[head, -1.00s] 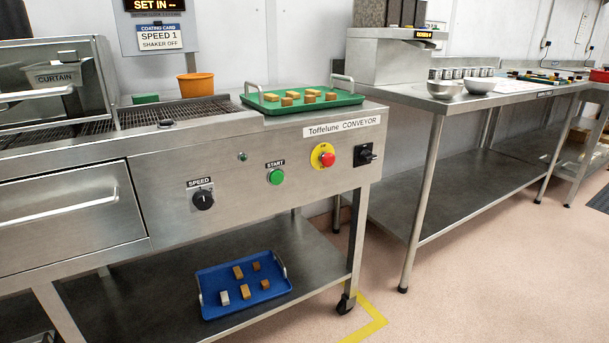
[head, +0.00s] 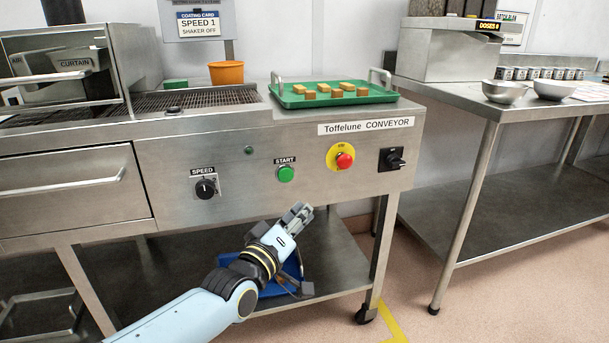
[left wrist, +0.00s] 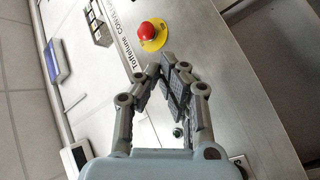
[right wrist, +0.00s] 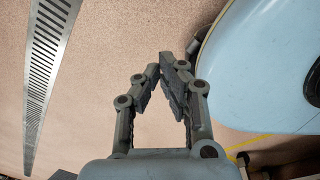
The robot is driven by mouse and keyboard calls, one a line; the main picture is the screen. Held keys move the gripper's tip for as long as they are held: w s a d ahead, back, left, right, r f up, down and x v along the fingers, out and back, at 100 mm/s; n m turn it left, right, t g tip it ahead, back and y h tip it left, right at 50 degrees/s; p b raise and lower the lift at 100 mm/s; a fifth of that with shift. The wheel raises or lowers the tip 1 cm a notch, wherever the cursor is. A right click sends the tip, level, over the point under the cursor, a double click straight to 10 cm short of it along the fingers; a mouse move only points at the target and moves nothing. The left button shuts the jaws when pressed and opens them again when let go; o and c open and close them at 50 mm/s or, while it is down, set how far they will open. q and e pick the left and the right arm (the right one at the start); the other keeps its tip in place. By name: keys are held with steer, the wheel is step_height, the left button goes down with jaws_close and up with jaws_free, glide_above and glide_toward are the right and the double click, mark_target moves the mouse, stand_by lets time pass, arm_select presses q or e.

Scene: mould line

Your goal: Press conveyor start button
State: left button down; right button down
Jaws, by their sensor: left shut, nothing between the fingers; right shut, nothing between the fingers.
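The green start button (head: 286,174) sits under its START label on the conveyor's steel front panel (head: 230,200). My left gripper (head: 302,211) is shut and empty, below and slightly right of the button, apart from it. In the left wrist view, the left gripper (left wrist: 168,68) shows with its fingertips together in front of the panel. The green button cannot be made out there. My right gripper (right wrist: 163,62) shows only in the right wrist view, shut and empty above the floor.
A red emergency stop (head: 344,160) on a yellow plate and a black rotary switch (head: 392,159) are right of the button. A black speed knob (head: 205,188) is left of it. A green tray (head: 330,99) stands on top. A blue tray (head: 278,286) on the lower shelf is partly hidden by my arm.

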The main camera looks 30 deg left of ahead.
mark_target(286, 175)
arm_select(q)
steer(key=w+a+b, duration=0.1)
steer(key=w+a, duration=0.1)
steer(key=w+a+b, duration=0.1)
steer(key=w+a, duration=0.1)
steer(key=w+a+b, duration=0.2)
steer(key=a, duration=0.1)
steer(key=shift+w+r, duration=0.1)
steer(key=shift+r, duration=0.25)
stand_by(0.5)
stand_by(0.4)
stand_by(0.5)
steer(key=shift+w+a, duration=0.1)
steer(key=shift+w+a, duration=0.15)
steer(key=shift+a, duration=0.05)
stand_by(0.5)
